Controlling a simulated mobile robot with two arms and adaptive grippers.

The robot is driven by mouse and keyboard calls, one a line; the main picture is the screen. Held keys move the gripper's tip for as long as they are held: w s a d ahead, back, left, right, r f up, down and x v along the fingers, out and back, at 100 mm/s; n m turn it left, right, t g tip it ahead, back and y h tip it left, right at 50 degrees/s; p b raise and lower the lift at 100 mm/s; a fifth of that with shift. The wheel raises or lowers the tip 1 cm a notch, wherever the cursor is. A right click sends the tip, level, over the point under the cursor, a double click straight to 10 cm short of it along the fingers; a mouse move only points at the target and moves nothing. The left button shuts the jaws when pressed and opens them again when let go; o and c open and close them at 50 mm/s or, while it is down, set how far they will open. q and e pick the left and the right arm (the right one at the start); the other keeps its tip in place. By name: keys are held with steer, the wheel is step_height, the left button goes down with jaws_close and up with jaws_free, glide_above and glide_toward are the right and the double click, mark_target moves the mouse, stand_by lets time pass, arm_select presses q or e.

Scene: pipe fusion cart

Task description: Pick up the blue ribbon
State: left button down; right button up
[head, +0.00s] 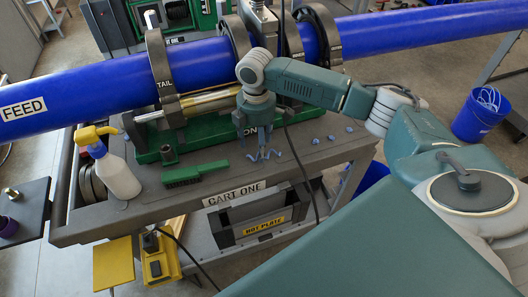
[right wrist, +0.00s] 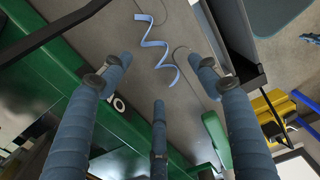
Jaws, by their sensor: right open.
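The blue ribbon (right wrist: 155,43) is a loose, zigzag coil lying on the grey cart top in the right wrist view. In the head view, small blue curls (head: 332,138) lie on the cart top to the right of my right gripper (head: 263,154); I cannot tell whether they are one piece. My right gripper points down over the cart. Its three blue-grey fingers are spread and empty in the right wrist view (right wrist: 158,82), with the ribbon beyond their tips and apart from them. My left gripper is not in view.
A large blue pipe (head: 375,36) runs through black clamps behind my arm. A white spray bottle (head: 116,170) and a green block (head: 195,174) stand on the cart (head: 235,178) at left. A black cable (head: 300,165) hangs beside my gripper. A blue bucket (head: 480,115) stands on the floor at right.

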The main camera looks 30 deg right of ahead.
step_height(320, 180, down, 3)
steer(key=shift+s+f, duration=0.1)
steer(key=shift+f, duration=0.05)
steer(key=shift+c, duration=0.2)
steer(key=c, duration=0.8)
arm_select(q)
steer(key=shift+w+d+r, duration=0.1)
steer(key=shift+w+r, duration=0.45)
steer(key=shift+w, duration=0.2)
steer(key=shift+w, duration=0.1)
